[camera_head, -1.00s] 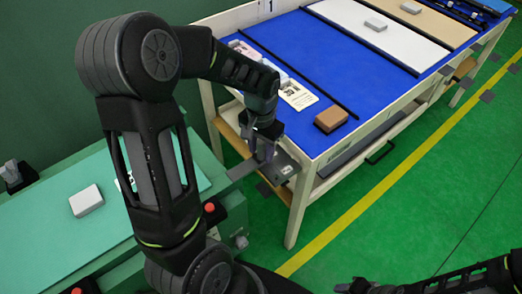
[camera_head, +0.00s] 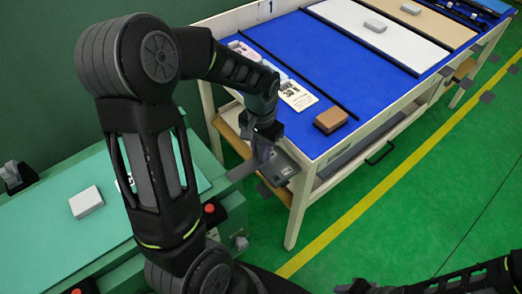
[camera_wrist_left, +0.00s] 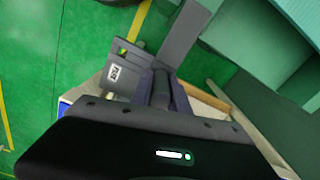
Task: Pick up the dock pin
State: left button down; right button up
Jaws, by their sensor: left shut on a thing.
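The dock pin (camera_wrist_left: 161,88) looks like a short grey cylinder in the left wrist view. My left gripper (camera_wrist_left: 163,76) is shut on it, with a purple-grey finger on either side. In the head view my left gripper (camera_head: 262,154) points down at the near left corner of the blue-topped table, and the pin cannot be made out there. A grey dock plate (camera_wrist_left: 122,74) with a white label and a small green mark lies just beside the gripper. Whether the pin is still seated in the dock is hidden.
The blue table (camera_head: 345,65) carries a brown block (camera_head: 331,119), cards (camera_head: 297,95) and a white panel (camera_head: 355,27). A teal bench (camera_head: 75,240) with a white block (camera_head: 86,201) stands at left.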

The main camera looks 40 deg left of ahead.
pick_arm(q)
notch_tip(320, 180, up, 10)
jog(key=shift+f, duration=0.1)
dwell(0.8)
